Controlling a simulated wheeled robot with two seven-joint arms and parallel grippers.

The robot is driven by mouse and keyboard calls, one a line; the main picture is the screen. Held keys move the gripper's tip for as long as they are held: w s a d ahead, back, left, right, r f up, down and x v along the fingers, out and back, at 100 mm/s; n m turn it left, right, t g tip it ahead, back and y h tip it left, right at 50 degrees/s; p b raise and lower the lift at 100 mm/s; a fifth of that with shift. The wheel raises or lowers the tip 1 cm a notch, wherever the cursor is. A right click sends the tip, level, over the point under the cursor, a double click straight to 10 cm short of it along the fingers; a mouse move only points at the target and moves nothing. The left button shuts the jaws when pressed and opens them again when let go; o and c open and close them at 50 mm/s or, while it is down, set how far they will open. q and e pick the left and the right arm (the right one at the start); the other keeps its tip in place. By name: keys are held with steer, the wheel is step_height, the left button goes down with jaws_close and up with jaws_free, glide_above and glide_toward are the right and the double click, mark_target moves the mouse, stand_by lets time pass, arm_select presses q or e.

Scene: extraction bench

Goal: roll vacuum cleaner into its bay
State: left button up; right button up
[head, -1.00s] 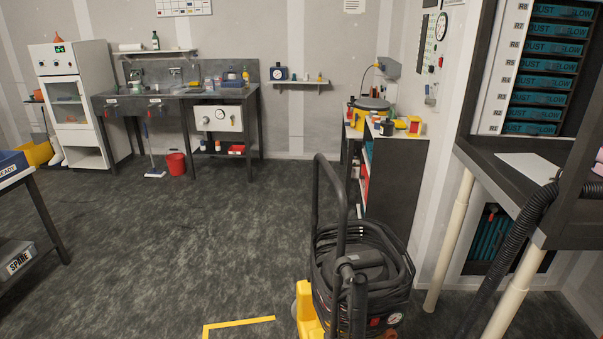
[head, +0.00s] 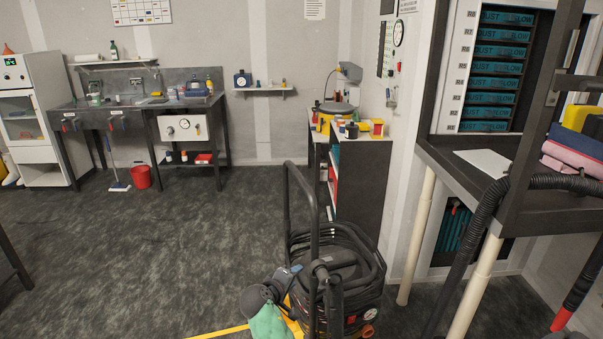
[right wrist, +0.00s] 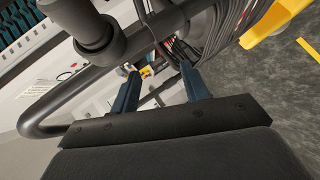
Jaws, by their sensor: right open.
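The vacuum cleaner (head: 345,260), black with a coiled hose, a tall tube handle (head: 288,218) and a yellow base, stands upright on the floor at the lower middle of the head view. My right gripper (head: 293,272) is open at the left side of the vacuum, close to its handle. In the right wrist view the two blue fingers of the gripper (right wrist: 158,68) are spread. The black handle tube (right wrist: 40,118) passes close in front of them; contact cannot be told. My left gripper does not show. A yellow floor line (head: 220,333) shows left of the vacuum, partly cut off.
A dark cabinet (head: 358,190) with jars on top stands behind the vacuum. A rack bench with pale legs (head: 417,235) and a hanging black hose (head: 470,245) is close on the right. The floor (head: 150,240) to the left is open.

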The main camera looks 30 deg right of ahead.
steer(key=w+d+r+h, duration=0.3)
steer(key=w+d+r, duration=0.1)
steer(key=w+r, duration=0.5)
steer(key=n+g+h+p, duration=0.1)
steer(key=g+h, duration=0.1)
steer(key=h, duration=0.2)
glide_toward(300, 174)
steer(key=w+d, duration=0.2)
steer(key=d, duration=0.2)
steer(key=p+x, duration=0.1)
steer(key=x, duration=0.1)
steer(key=p+x, duration=0.1)
steer(key=x, duration=0.1)
steer(key=p+x, duration=0.1)
steer(key=x, duration=0.1)
steer(key=shift+w+d+f, duration=0.15)
steer(key=shift+d+f, duration=0.1)
steer(key=shift+d, duration=0.15)
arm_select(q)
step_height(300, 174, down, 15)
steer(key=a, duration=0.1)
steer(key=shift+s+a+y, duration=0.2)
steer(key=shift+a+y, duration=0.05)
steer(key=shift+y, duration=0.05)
arm_select(e)
steer(key=shift+w+d, duration=0.1)
steer(key=shift+d, duration=0.4)
